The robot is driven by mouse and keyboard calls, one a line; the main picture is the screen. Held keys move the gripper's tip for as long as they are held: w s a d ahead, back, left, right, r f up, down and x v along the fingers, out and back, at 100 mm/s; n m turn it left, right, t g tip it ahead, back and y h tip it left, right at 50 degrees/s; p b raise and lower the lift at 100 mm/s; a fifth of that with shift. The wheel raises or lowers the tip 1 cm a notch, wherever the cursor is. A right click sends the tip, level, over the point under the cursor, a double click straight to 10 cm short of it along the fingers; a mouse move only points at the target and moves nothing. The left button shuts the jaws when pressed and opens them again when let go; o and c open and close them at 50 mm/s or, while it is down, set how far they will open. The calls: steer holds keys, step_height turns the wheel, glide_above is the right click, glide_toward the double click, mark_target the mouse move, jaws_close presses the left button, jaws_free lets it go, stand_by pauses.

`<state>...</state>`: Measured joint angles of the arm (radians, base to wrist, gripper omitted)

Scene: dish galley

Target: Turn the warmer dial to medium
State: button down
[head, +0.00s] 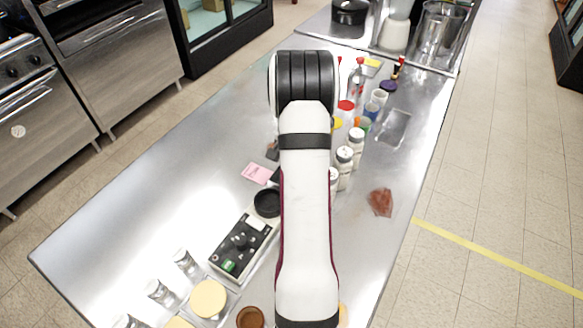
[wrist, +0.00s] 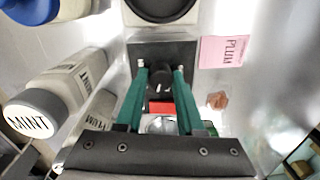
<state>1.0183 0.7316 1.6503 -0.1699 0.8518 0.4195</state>
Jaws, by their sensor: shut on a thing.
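The warmer's round black plate (wrist: 160,5) sits at the top of the wrist view, and also shows left of my arm in the head view (head: 267,203). Its dark control panel (wrist: 186,50) carries the black dial (wrist: 160,80), which has a small pale pointer mark. My gripper (wrist: 160,72) has its two green fingers on either side of the dial, shut on it. I cannot read any setting marks. In the head view my arm hides the gripper and the dial.
A pink PLUM card (wrist: 224,51) lies beside the warmer. A MINT bottle (wrist: 60,90) and other white bottles (head: 344,160) stand close on the other side. A control box (head: 243,243) sits nearer. The steel counter's left side (head: 160,190) is clear.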

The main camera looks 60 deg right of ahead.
steer(key=m, duration=0.5)
steer(key=shift+m, duration=0.7)
steer(key=c, duration=0.5)
jaws_free()
steer(key=r, duration=1.6)
steer(key=shift+s+a, duration=0.25)
steer(key=shift+f, duration=0.1)
